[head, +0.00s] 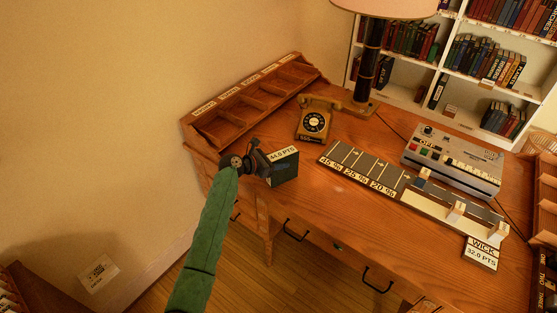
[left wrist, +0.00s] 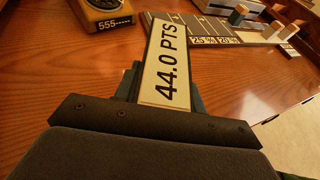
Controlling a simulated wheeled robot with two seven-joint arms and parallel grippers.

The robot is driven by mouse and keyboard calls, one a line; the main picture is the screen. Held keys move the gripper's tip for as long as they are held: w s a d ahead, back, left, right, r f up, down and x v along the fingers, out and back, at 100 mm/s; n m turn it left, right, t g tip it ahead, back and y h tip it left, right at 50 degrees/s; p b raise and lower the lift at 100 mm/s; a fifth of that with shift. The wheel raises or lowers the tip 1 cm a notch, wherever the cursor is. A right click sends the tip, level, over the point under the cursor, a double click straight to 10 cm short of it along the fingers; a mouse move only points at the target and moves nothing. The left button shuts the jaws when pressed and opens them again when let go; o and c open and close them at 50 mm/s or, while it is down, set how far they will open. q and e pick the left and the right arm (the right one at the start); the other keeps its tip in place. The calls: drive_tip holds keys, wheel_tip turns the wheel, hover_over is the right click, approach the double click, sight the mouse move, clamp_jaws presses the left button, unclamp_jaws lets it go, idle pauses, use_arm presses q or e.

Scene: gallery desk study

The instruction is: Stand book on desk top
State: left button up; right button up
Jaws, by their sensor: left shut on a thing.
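A dark green book (head: 284,170) with a white label reading 44.0 PTS is at the left part of the desk top (head: 310,205), near its front edge. My left gripper (head: 262,166) is shut on the book from the left. In the left wrist view the book (left wrist: 162,62) is between the fingers, its labelled face toward the camera. The book looks upright in the head view; whether its bottom touches the wood is hard to tell. The fingertips are partly hidden behind the book. My right gripper is not in view.
A telephone (head: 314,122) stands behind the book, with a compartmented wooden organizer (head: 258,95) along the left back. A marked strip (head: 362,168), a grey machine (head: 452,160) and a WICK label block (head: 481,252) occupy the right. Bare wood lies in front of the strip.

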use_arm(q)
drive_tip(key=shift+f, duration=0.25)
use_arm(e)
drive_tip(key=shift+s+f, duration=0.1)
use_arm(q)
drive_tip(key=o, duration=1.2)
drive_tip(key=shift+f, duration=0.1)
drive_tip(key=shift+o, duration=0.2)
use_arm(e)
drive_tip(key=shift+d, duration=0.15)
use_arm(q)
drive_tip(key=b+v, duration=0.3)
drive_tip(key=v, duration=0.9)
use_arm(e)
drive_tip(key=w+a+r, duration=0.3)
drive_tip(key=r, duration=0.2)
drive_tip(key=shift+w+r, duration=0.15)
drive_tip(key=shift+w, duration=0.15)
